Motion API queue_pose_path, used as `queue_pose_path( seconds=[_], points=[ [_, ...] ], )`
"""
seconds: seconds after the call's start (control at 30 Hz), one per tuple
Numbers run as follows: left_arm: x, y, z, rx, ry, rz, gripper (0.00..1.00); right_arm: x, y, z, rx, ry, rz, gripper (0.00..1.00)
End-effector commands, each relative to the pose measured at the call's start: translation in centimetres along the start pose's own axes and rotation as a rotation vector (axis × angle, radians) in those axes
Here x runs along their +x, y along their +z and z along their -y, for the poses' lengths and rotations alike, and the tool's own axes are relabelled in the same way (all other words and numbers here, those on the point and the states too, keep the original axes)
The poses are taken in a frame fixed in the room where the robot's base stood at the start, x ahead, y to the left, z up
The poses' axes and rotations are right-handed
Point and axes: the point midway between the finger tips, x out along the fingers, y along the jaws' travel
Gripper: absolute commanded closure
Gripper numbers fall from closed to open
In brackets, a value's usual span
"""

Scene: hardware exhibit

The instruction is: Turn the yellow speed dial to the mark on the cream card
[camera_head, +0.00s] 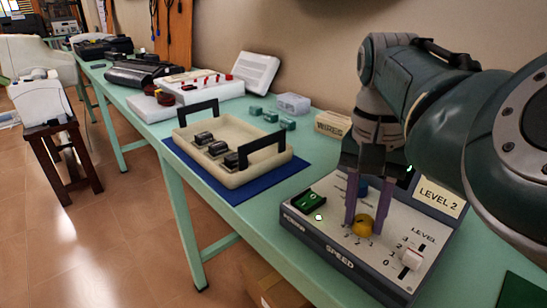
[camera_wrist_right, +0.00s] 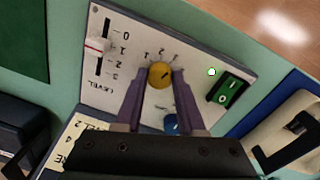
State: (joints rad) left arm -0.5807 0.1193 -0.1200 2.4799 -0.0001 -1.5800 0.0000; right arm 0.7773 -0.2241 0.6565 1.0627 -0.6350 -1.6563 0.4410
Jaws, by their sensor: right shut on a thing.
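The yellow speed dial (camera_head: 363,226) sits on the sloped face of the grey control box (camera_head: 322,243) marked SPEED; it also shows in the right wrist view (camera_wrist_right: 160,74). My right gripper (camera_head: 362,220) points down, with its two purple fingers on either side of the dial, shut on it. In the right wrist view a dark pointer line shows on the dial, with small numbers around it; which number it meets is unclear. My left gripper is not in view.
The box also carries a white level slider (camera_head: 411,259), a green rocker switch (camera_head: 309,201) and a blue knob (camera_head: 362,187) close behind the fingers. A cream tray (camera_head: 243,178) with black handles lies left on a blue mat. Small teal blocks (camera_head: 287,124) stand behind.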

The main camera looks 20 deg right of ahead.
Motion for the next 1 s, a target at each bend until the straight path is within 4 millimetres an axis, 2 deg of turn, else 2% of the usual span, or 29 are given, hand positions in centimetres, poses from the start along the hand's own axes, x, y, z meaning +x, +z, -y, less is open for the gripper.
queue_pose_path(
  seconds=[0.4,0.7,1.0],
  points=[
    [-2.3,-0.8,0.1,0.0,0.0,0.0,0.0,-0.3,-0.1,-0.1,0.304,0.002,0.016,1.0],
    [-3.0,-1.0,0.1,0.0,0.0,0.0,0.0,-0.2,-0.2,0.0,0.515,0.002,0.026,1.0],
    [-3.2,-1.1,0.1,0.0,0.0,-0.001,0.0,-0.1,-0.2,0.0,0.629,0.001,0.033,1.0]
  ],
)
